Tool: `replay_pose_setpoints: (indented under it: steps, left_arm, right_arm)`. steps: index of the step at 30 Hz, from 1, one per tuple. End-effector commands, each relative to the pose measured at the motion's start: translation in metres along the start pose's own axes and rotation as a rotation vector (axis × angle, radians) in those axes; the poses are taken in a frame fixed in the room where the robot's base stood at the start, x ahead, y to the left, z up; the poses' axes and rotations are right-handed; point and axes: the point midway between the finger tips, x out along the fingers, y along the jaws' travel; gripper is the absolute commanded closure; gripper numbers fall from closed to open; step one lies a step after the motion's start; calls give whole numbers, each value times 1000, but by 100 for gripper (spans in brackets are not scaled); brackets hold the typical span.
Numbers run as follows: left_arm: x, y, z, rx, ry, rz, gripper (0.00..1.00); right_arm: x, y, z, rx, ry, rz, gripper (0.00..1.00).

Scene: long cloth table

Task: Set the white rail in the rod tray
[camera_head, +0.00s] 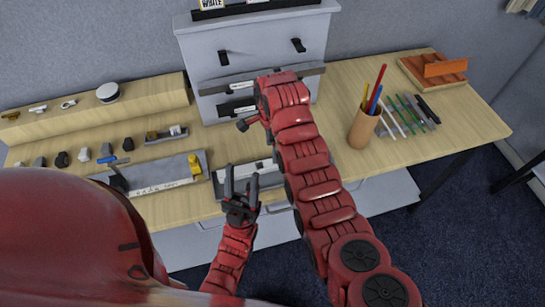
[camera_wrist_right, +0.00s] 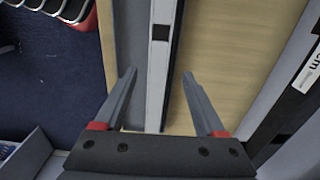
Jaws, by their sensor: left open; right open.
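The white rail (camera_head: 258,165) is a long pale strip with a dark square mark. It lies along the far side of the grey rod tray (camera_head: 222,178) near the table's front edge. In the right wrist view, the white rail (camera_wrist_right: 158,75) runs between the spread fingers of my right gripper (camera_wrist_right: 159,78), beside the bare grey tray floor (camera_wrist_right: 131,40). I cannot tell whether it is fully down. My right gripper (camera_head: 246,122) is open, beyond the tray. My left gripper (camera_head: 241,180) is open and empty, in front of the tray; its fingers cover part of it.
A grey drawer cabinet (camera_head: 258,50) stands behind. A flat tray (camera_head: 150,178) with a ruler-like strip lies left. A pen cup (camera_head: 364,128), several pens and an orange wooden stand (camera_head: 436,68) are right. Bare table lies between the cabinet and rod tray.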

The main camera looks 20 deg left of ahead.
Motion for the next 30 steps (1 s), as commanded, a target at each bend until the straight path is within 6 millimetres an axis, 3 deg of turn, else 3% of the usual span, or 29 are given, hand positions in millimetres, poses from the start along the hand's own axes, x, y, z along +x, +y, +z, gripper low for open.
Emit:
replay_pose_setpoints:
  steps: [1,3,6,13,23,26,30]
  left_arm:
    - [-10,0,2,0,0,0,50]
    - [15,-1,-3,0,0,0,50]
    - [29,-1,-5,0,1,0,50]
    - [45,-2,-8,0,0,0,50]
    - [45,-2,-8,0,0,0,50]
    - [45,-2,-8,0,0,0,50]
    - [45,-2,-8,0,0,0,50]
  right_arm:
    - [-8,-2,0,1,0,-10,28]
    - [-36,-1,0,1,0,-4,28]
    - [-54,0,0,0,0,-1,28]
    - [-69,0,0,0,0,1,28]
    - [-67,-2,-2,-2,0,-10,28]
    - [-53,-15,-14,-23,4,-79,28]
    - [-23,-61,-53,-104,48,-338,28]
